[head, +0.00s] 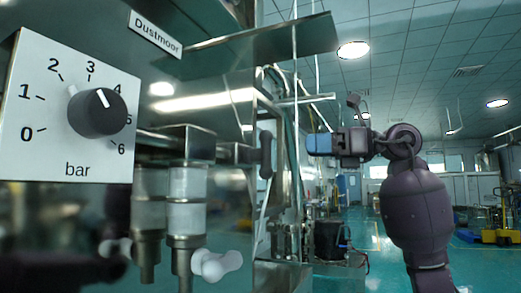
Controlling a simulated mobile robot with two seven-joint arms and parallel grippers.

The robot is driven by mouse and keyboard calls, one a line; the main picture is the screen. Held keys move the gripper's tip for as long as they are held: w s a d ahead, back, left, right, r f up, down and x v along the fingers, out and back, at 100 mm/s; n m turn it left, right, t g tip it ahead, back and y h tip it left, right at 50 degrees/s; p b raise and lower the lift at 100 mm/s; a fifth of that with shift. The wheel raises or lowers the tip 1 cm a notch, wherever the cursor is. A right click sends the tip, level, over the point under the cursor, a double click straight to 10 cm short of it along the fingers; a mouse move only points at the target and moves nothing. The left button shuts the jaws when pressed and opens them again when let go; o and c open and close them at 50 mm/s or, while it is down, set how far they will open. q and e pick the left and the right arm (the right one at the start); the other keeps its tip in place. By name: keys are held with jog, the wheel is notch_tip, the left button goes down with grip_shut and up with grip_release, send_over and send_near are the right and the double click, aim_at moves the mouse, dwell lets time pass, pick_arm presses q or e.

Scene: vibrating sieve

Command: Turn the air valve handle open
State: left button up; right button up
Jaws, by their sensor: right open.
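My right gripper (318,144), with blue fingertips, is raised at the middle right and points left; it is open and empty. A black handle (266,155) stands upright at the machine's right edge, left of the gripper, with a visible gap in the picture. White rounded levers (217,264) sit at the bottom of the two filter bowls (187,203) at the lower left. I cannot tell for sure which of these is the air valve handle. My left gripper is not in view.
A pressure panel (75,169) marked "bar" with a black knob (97,112) is close at the left. A steel flap (255,45) juts out above. Frames and pipes stand behind the gripper.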

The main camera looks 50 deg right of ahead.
aim_at(269, 150)
jog(key=b+x, duration=0.1)
jog(key=x, duration=0.4)
jog(key=b+x, duration=0.1)
jog(key=x, duration=0.4)
jog(key=shift+w+f, duration=0.1)
jog(key=shift+f, duration=0.15)
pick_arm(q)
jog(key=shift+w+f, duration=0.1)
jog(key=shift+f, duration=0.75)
pick_arm(e)
jog(key=shift+w+a+r, duration=0.1)
jog(key=shift+w, duration=0.15)
jog(key=c, duration=0.9)
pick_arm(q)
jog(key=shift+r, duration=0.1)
